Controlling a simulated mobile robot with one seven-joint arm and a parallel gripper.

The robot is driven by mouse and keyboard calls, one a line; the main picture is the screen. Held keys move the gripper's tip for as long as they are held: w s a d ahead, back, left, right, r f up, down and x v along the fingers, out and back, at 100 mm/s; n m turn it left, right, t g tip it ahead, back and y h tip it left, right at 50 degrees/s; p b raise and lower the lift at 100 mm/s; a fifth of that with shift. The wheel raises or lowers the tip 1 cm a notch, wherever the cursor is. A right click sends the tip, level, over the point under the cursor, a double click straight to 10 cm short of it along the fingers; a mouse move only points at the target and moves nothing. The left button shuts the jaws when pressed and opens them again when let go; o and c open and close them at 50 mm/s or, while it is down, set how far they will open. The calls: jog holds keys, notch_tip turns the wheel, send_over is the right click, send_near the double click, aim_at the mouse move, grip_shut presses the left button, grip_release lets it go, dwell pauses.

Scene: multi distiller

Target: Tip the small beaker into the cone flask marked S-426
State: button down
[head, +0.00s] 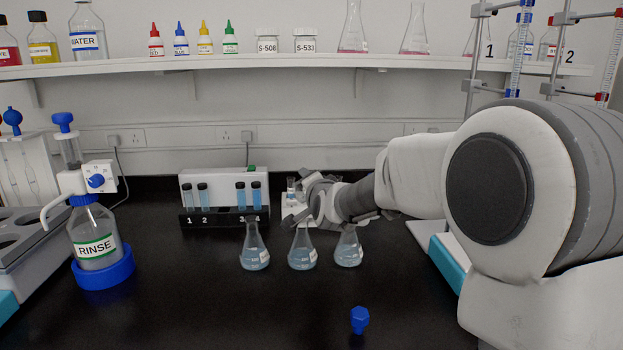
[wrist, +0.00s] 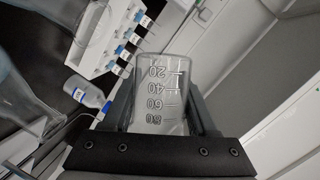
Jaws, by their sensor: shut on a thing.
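My gripper (wrist: 160,105) is shut on the small beaker (wrist: 160,92), a clear glass beaker with dark graduation marks up to 80. In the wrist view the marks read upside down. In the head view my gripper (head: 308,200) is above and behind the cone flasks, and the beaker is mostly hidden by it. Three cone flasks with pale blue liquid stand in a row: a left flask (head: 254,250), a middle flask (head: 302,250) and a right flask (head: 348,248). Their labels are too small to read, so I cannot tell which is S-426.
A rinse bottle (head: 95,240) stands left. A blue stopper (head: 360,320) is on the bench in front. The front-middle black bench (head: 220,310) is clear. A shelf (head: 290,62) runs above.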

jog(key=shift+f+n, duration=0.25)
jog(key=shift+n, duration=0.15)
jog(key=shift+h+p, duration=0.3)
jog(key=shift+p, duration=0.1)
jog(key=n+p, duration=0.1)
jog(key=p, duration=0.1)
jog(key=f+n+g+h+p, duration=0.1)
jog(key=p, duration=0.2)
jog(key=shift+f, duration=0.25)
jog(key=shift+r+n+p, duration=0.1)
jog(key=shift+n+p, duration=0.2)
jog(key=shift+p, duration=0.05)
jog(key=n+p, duration=0.1)
jog(key=p, duration=0.1)
jog(key=f+n+h+p, duration=0.1)
jog(key=p, duration=0.2)
jog(key=shift+s+d+f+g+h, duration=0.1)
jog(key=shift+d+f+g+h, duration=0.2)
jog(key=shift+d+g, duration=0.1)
